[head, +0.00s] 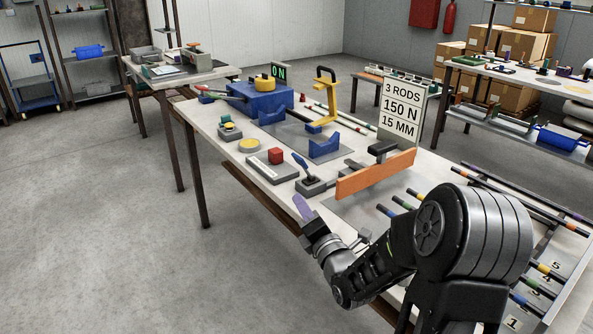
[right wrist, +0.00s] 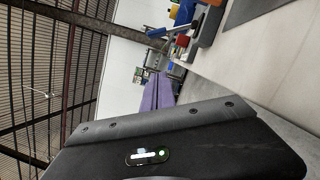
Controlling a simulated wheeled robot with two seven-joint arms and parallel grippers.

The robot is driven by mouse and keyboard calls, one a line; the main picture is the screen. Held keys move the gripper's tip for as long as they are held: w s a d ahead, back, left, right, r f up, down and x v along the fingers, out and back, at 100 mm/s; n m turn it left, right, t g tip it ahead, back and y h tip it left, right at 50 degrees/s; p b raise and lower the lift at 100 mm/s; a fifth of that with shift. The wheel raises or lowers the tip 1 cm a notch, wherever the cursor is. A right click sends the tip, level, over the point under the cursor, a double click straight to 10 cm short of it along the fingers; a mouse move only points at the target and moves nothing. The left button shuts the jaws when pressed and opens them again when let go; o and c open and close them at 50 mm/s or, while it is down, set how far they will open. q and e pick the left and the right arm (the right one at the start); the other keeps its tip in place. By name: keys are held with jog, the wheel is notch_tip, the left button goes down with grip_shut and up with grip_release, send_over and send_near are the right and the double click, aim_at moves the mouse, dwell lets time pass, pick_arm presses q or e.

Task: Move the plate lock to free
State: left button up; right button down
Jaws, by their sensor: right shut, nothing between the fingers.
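A small lever with a blue handle (head: 299,160) stands on a dark grey block (head: 313,187), beside the left end of an upright orange plate (head: 375,174). I take this lever for the plate lock; no label on it is readable. The handle leans up and to the left. My right gripper (head: 302,207) has purple fingers, which are shut and empty. It is at the table's front edge, nearer than the lever block and apart from it. The fingers also show in the right wrist view (right wrist: 158,91). My left gripper is not in view.
A grey panel with a red button (head: 275,156) lies left of the lever. A sign (head: 401,108) reads 3 RODS, 150 N, 15 MM. Rods with coloured bands (head: 395,205) lie at right.

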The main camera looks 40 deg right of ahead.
aim_at(304, 168)
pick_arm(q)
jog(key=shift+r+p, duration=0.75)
pick_arm(e)
jog(key=w+d+r, duration=0.3)
jog(key=w+d, duration=0.2)
jog(key=w, duration=0.4)
jog(key=shift+w+d, duration=0.2)
jog(key=shift+d, duration=0.15)
